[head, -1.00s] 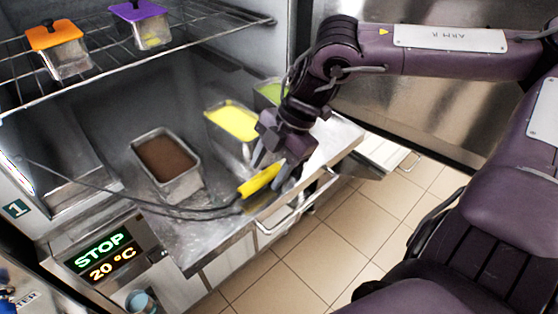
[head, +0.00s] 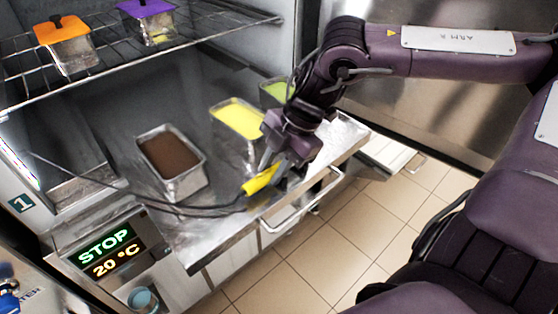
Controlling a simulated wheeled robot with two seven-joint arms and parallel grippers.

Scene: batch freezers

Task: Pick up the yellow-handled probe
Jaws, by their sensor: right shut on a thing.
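The yellow-handled probe (head: 258,182) is at the front edge of the steel counter, with a dark cable running left from it toward the freezer's side. My right gripper (head: 273,173) comes down from the upper right and is shut on the yellow handle. Part of the handle is hidden by the fingers. I cannot tell whether the probe still touches the counter. My left gripper is not in view.
A steel pan of brown mix (head: 171,162) stands left of the gripper. A pan of yellow mix (head: 239,119) and a green one (head: 274,92) stand behind. A wire shelf (head: 190,40) holds orange- and purple-lidded tubs above. A door handle (head: 300,206) juts out in front.

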